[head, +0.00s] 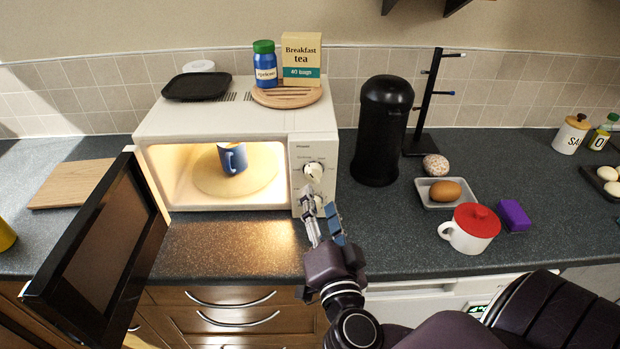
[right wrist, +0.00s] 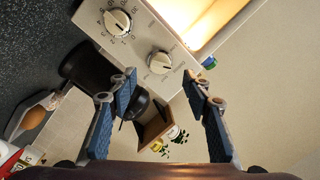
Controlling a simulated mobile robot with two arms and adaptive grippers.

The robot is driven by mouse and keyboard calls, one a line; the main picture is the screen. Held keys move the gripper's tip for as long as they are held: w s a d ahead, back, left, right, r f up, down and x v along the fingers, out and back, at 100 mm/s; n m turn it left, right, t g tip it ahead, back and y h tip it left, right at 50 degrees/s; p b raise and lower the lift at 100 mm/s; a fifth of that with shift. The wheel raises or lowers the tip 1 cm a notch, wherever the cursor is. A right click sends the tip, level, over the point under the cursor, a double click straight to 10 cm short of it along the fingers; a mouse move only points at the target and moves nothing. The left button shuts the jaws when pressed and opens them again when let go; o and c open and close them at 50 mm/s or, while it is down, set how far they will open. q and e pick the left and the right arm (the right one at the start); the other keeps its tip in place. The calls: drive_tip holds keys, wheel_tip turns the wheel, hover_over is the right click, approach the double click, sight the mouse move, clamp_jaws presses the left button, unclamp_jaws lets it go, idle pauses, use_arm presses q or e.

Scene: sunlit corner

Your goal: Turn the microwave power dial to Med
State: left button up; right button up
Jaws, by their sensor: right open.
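The white microwave (head: 230,118) stands on the counter with its door (head: 105,235) swung open to the left. The upper dial, the power dial (head: 313,171), is a pale knob on the front panel; it also shows in the right wrist view (right wrist: 159,62). The lower dial (right wrist: 117,22) has a numbered ring and is partly covered by my fingers in the head view. My right gripper (head: 322,212) is open and empty, in front of the panel just below the power dial. In the right wrist view the fingers (right wrist: 160,84) point toward the power dial. I cannot read its setting.
A blue mug (head: 232,158) stands inside the lit microwave. A tea box (head: 301,58), a blue jar (head: 265,64) and a black tray (head: 197,87) are on top. A black canister (head: 382,130) stands right of the microwave. A red-lidded cup (head: 470,228) is farther right.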

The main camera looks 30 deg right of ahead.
sight(315, 180)
drive_tip(key=p+x, duration=0.1)
drive_tip(key=x, duration=0.6)
drive_tip(key=shift+w+d+p, duration=0.2)
drive_tip(key=shift+p, duration=0.1)
drive_tip(key=c, duration=1.1)
